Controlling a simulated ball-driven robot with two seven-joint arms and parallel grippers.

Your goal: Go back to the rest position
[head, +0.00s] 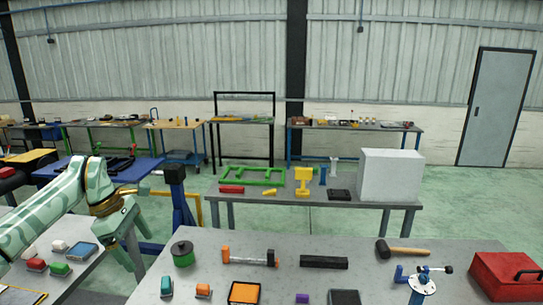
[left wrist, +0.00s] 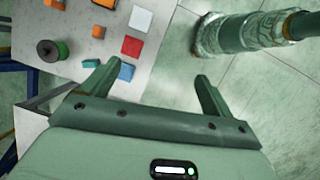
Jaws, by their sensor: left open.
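My left arm comes in from the left in the head view and bends down, with the left gripper (head: 133,258) hanging by the left end of the front grey table (head: 220,245). In the left wrist view the left gripper (left wrist: 153,76) is open, its two fingers wide apart with nothing held between them. The floor and the edge of a grey table (left wrist: 75,85) lie beyond the fingers. A blue block (left wrist: 126,72) and a red block (left wrist: 131,46) appear near one fingertip. My right gripper is not in view.
The front table holds a green-and-black spool (head: 182,253), a mallet (head: 402,250), a black bar (head: 323,262) and a red toolbox (head: 508,276). A lower left table (head: 85,265) bears small coloured blocks. Behind stands a table with a white box (head: 390,176) and green frame (head: 252,175).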

